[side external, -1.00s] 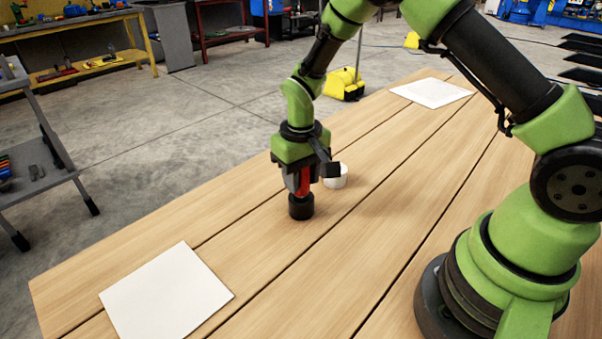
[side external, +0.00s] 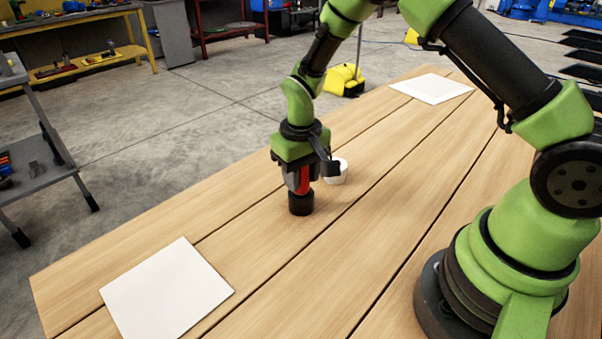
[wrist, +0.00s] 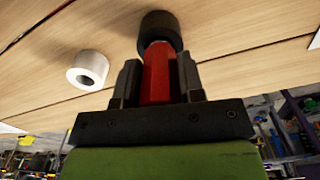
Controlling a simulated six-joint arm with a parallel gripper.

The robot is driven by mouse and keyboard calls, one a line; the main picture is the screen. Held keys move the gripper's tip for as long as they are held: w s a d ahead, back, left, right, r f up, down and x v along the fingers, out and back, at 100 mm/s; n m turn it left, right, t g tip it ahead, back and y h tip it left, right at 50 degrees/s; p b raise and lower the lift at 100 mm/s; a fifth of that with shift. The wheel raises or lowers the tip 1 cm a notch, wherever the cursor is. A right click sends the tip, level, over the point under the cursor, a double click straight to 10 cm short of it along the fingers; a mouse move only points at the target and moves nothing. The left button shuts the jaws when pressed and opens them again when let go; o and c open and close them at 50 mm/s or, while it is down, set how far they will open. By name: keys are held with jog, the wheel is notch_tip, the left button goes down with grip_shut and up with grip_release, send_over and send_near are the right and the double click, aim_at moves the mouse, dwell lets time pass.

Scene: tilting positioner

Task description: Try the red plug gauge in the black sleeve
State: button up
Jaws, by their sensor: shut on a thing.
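My gripper (side external: 303,180) points down over the table, its jaws shut on the red plug gauge (wrist: 157,80). The gauge also shows red between the fingers in the side view. The black sleeve (side external: 301,204) stands upright on the wooden table directly under the gauge. In the wrist view the black sleeve (wrist: 158,22) is at the top centre, and the gauge's lower end meets its mouth. That end is hidden at the mouth, so I cannot tell how deep it sits.
A white ring-shaped sleeve (side external: 338,173) stands close behind and to the right; it also shows in the wrist view (wrist: 88,70). One white sheet (side external: 166,290) lies at the front left, another (side external: 432,88) at the far end. The table between is clear.

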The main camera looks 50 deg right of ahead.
dwell(0.3)
jog(key=shift+r, duration=3.8)
